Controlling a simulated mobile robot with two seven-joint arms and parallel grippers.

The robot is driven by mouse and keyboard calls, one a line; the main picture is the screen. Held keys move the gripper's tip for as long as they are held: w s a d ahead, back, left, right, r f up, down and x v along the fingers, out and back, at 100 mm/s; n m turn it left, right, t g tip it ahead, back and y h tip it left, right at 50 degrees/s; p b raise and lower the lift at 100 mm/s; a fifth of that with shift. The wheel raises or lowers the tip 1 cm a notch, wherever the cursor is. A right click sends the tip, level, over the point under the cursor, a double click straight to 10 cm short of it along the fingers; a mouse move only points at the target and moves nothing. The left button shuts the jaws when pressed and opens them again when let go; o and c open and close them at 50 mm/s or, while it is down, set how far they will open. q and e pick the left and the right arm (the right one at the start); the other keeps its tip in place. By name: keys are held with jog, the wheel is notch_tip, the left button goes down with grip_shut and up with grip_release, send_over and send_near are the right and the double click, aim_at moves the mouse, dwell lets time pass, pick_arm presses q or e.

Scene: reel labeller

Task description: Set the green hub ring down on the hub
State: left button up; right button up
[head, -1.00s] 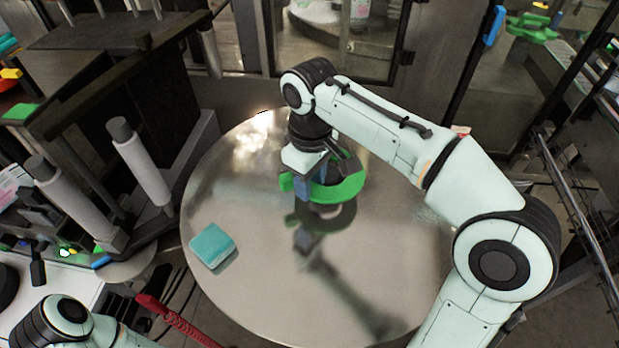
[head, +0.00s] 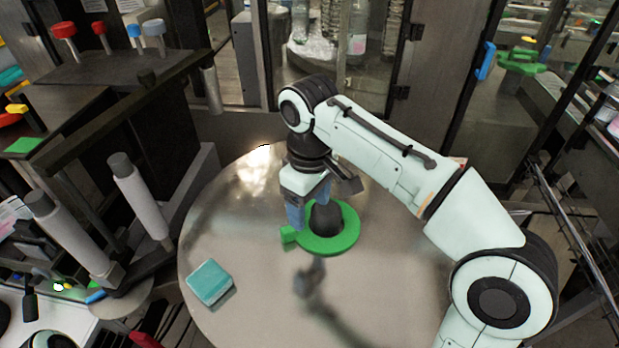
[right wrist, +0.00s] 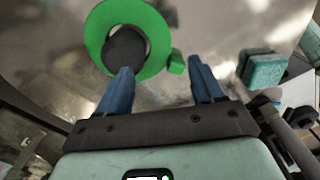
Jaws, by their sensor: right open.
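The green hub ring (head: 345,240) lies around the dark grey hub (head: 325,216) on the round metal table, and its small tab points left. In the right wrist view the ring (right wrist: 97,35) encircles the hub (right wrist: 126,48), whose top shows through the hole. My right gripper (right wrist: 160,70) is open, its two blue fingers apart, with the ring's tab (right wrist: 176,63) just beyond and between the tips. In the head view its blue fingers (head: 308,215) are beside the hub, just above the ring's left side. My left gripper is not in view.
A teal block (head: 209,282) lies on the round table (head: 240,225) at the front left; it also shows in the right wrist view (right wrist: 263,70). Grey rollers (head: 140,195) and a dark frame stand to the left. Glass doors stand behind. The table's front is clear.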

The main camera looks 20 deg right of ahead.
notch_tip(320, 180, up, 9)
dwell(0.3)
jog(key=shift+f, duration=0.1)
dwell(0.5)
